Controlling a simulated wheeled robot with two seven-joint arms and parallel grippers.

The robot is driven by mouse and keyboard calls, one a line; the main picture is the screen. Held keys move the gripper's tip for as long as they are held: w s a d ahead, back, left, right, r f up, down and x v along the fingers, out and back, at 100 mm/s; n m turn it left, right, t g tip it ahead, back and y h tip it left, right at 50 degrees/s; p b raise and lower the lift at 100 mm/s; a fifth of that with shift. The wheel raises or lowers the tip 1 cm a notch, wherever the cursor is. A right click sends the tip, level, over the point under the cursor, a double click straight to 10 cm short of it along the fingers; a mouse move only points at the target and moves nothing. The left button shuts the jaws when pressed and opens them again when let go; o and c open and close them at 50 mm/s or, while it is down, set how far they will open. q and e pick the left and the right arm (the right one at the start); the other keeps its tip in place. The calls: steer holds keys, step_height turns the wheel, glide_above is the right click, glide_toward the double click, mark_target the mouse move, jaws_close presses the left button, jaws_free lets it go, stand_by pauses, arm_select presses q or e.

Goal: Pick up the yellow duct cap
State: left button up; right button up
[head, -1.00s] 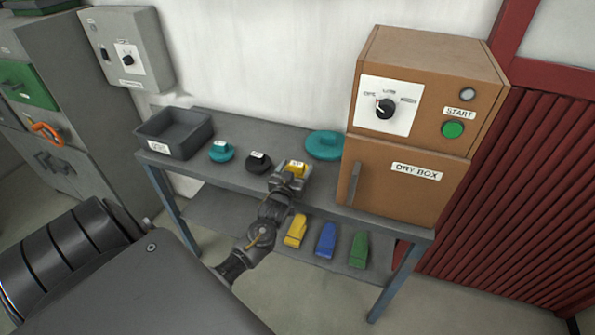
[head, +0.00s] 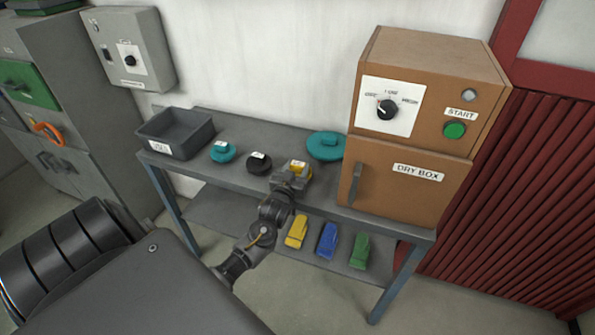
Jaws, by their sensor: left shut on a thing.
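The yellow duct cap (head: 299,167) is at the front middle of the grey table, with a small white label on top. My left gripper (head: 291,178) reaches it from the front and is shut on it. The gripper hides the cap's near side, so I cannot tell whether the cap still touches the table top. My right gripper is not in view.
A teal cap (head: 222,152) and a black cap (head: 258,163) stand left of it, a larger teal lid (head: 325,146) behind. A grey bin (head: 176,133) is at the left end, the dry box (head: 409,180) at the right. Yellow, blue and green clips (head: 328,240) lie on the lower shelf (head: 225,212).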

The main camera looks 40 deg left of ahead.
arm_select(q)
steer(key=shift+r, duration=0.4)
steer(key=s+a+r+b, duration=0.3)
steer(key=s+a+r, duration=0.4)
steer(key=s+r, duration=0.5)
steer(key=shift+a, duration=0.4)
